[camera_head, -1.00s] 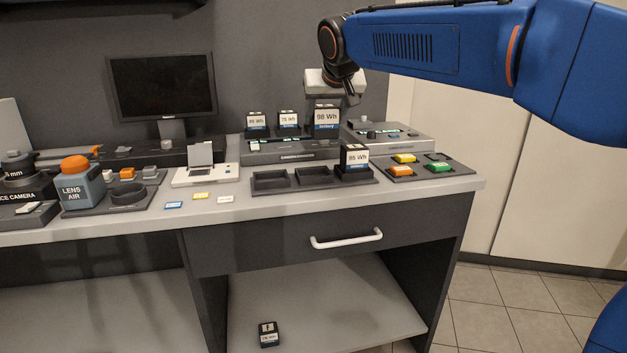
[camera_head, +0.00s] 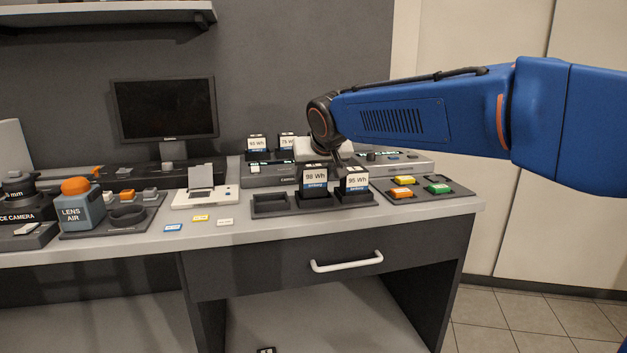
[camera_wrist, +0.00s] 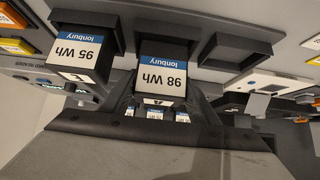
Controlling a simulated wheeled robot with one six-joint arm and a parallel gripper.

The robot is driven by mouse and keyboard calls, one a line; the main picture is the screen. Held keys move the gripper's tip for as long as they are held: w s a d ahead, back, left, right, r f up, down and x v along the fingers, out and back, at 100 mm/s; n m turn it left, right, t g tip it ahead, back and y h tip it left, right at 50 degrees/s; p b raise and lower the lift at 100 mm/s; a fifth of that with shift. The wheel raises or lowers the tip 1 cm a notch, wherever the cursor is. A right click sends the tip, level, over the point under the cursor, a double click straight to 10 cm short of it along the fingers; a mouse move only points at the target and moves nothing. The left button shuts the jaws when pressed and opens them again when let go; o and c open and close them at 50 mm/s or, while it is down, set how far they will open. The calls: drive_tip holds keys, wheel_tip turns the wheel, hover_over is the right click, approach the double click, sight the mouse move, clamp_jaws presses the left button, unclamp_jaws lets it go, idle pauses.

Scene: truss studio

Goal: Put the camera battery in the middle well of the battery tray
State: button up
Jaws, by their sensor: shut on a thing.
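The camera battery marked 98 Wh (camera_head: 315,178) stands upright at the middle well of the battery tray (camera_head: 268,213). It also shows in the wrist view (camera_wrist: 163,75). My gripper (camera_head: 331,158) is shut on it from behind and above; the fingers are mostly hidden by the battery. I cannot tell whether the battery rests on the well floor or is slightly above it. The tray's left well (camera_head: 270,201) is empty. A battery marked 95 Wh (camera_head: 355,182) stands in the right well, close beside the held one, and shows at left in the wrist view (camera_wrist: 80,50).
A charger (camera_head: 265,180) with more batteries (camera_head: 256,143) stands behind the tray. A pad with orange, yellow and green blocks (camera_head: 425,198) lies to the right. A small white device (camera_head: 203,198) and flat cards (camera_head: 200,218) lie to the left. The counter's front edge is close.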

drive_tip(key=shift+f, duration=0.75)
drive_tip(key=o, duration=1.5)
drive_tip(key=v, duration=1.2)
drive_tip(key=shift+d+f, duration=0.1)
